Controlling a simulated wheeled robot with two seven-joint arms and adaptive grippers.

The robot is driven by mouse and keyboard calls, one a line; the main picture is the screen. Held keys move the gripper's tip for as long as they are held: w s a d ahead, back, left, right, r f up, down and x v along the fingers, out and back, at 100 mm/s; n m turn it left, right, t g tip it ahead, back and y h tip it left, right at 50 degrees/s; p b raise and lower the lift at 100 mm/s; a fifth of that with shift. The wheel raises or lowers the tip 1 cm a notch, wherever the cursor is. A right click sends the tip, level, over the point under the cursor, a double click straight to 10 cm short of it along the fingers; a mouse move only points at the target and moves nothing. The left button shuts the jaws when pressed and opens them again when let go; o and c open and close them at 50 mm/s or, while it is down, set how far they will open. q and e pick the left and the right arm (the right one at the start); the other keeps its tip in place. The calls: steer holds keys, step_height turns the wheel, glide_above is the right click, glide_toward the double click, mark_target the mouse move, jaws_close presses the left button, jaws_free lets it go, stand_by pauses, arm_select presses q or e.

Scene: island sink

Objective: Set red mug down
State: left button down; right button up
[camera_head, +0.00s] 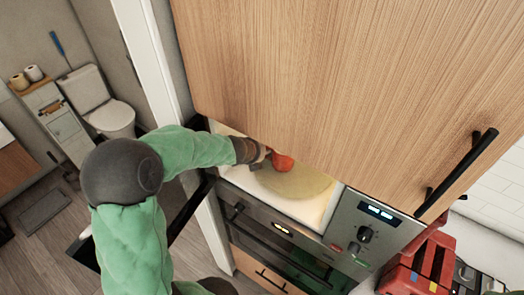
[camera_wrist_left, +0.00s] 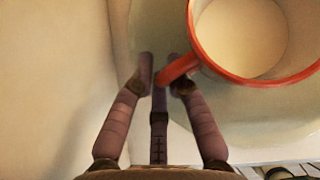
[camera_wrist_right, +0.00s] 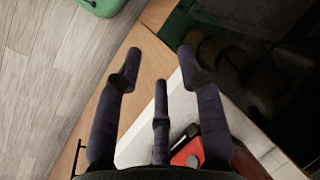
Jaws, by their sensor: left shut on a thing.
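The red mug (camera_head: 282,161) is inside an open microwave, over its round pale turntable plate (camera_head: 305,186). In the left wrist view the mug (camera_wrist_left: 238,30) is at the upper right, seen from above, with a red rim and pale inside. My left gripper (camera_head: 262,153) reaches into the microwave; in its wrist view the fingers (camera_wrist_left: 160,72) are shut on the mug's handle. The mug looks upright. I cannot tell whether its base touches the plate. My right gripper (camera_wrist_right: 158,72) is open and empty, outside the microwave.
A wooden cabinet door (camera_head: 340,80) hangs above the microwave and hides part of its opening. The control panel (camera_head: 365,235) is on the right. An oven (camera_head: 270,240) is below. A red object (camera_head: 420,262) stands at the lower right. A toilet (camera_head: 95,98) is far left.

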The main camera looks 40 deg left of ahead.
arm_select(q)
steer(key=c, duration=1.7)
jaws_free()
steer(key=shift+f, duration=0.15)
steer(key=o, duration=0.5)
steer(key=shift+r, duration=0.25)
steer(key=p+v, duration=0.2)
steer(key=v, duration=0.3)
steer(key=shift+r, duration=0.2)
steer(key=s+d, duration=0.1)
steer(key=s, duration=0.7)
steer(key=s+d, duration=0.1)
steer(key=s, duration=0.2)
steer(key=shift+s+d+f+p, duration=0.25)
steer(key=shift+s+d+p, duration=0.1)
steer(key=shift+s, duration=0.05)
